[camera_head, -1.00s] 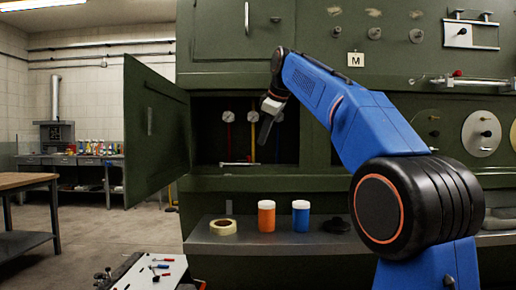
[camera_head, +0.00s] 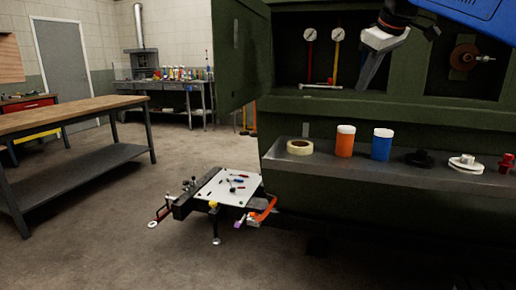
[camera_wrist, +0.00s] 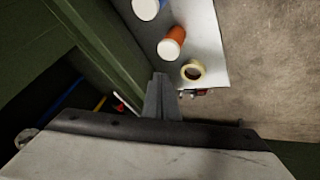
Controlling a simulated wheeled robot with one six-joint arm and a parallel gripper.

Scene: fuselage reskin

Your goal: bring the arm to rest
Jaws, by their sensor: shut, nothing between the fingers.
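My gripper (camera_head: 371,72) is at the top right of the head view, in front of the green cabinet's open bay, pointing down with its fingers shut and empty. The blue arm behind it runs out of the top right corner. In the wrist view my gripper (camera_wrist: 161,92) shows as closed grey fingers over the edge of the cabinet, above the shelf. The fingers look apart from the shelf items.
A green door (camera_head: 243,60) stands open. A low cart (camera_head: 222,188) and a workbench (camera_head: 75,117) stand left, with bare floor between.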

